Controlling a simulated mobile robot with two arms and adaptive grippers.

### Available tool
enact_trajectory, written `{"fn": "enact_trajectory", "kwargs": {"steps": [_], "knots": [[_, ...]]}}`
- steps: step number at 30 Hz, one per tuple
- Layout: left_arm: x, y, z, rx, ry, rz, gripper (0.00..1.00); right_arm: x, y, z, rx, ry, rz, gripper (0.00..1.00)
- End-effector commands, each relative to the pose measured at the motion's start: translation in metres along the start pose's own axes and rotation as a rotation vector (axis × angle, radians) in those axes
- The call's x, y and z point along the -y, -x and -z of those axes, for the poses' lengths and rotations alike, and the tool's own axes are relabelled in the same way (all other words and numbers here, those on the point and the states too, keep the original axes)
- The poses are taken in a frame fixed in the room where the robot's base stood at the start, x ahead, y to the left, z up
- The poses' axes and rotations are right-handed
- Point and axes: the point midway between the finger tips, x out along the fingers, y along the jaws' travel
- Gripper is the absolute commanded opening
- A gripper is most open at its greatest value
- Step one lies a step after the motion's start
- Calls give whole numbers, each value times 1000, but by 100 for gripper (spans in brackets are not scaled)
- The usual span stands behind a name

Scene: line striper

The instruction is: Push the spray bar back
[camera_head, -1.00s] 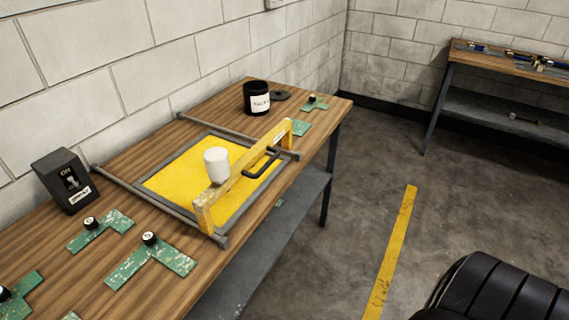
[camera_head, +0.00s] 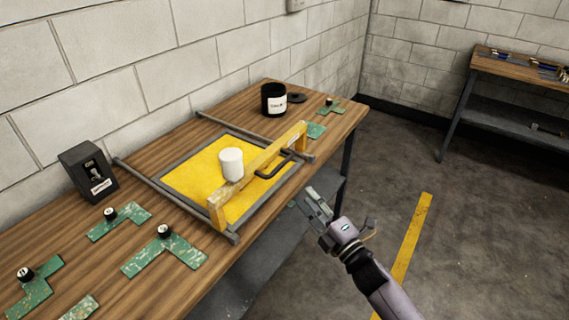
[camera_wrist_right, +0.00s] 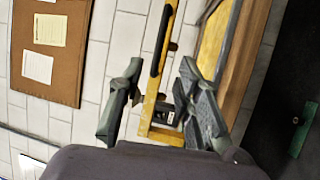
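The yellow spray bar (camera_head: 232,188) spans the two grey rails at the near edge of a yellow panel (camera_head: 200,172). A black handle (camera_head: 275,166) is on its near side, and a white cup (camera_head: 231,164) sits at the bar. My right gripper (camera_head: 316,206) is off the table's front edge, to the right of and apart from the handle. In the right wrist view, its fingers (camera_wrist_right: 157,95) are spread and empty, with the bar (camera_wrist_right: 150,110) and handle (camera_wrist_right: 163,38) beyond them. My left gripper is not in view.
A black labelled pot (camera_head: 273,99) stands at the table's far end. A dark switch box (camera_head: 88,171) stands by the wall. Green flat pieces with black-topped knobs (camera_head: 163,252) lie on the near table. Floor right of the table is open.

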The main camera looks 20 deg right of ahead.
Motion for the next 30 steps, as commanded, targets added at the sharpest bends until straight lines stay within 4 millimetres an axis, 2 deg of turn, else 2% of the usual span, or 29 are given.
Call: {"fn": "enact_trajectory", "kwargs": {"steps": [3,16,22,30], "knots": [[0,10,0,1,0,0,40,-4,-28,0,1,-1,-2,31],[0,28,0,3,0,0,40,-2,-113,0,2,-3,0,31],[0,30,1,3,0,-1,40,0,-134,0,1,-4,1,31],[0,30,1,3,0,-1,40,1,-139,0,1,-3,2,31]]}}
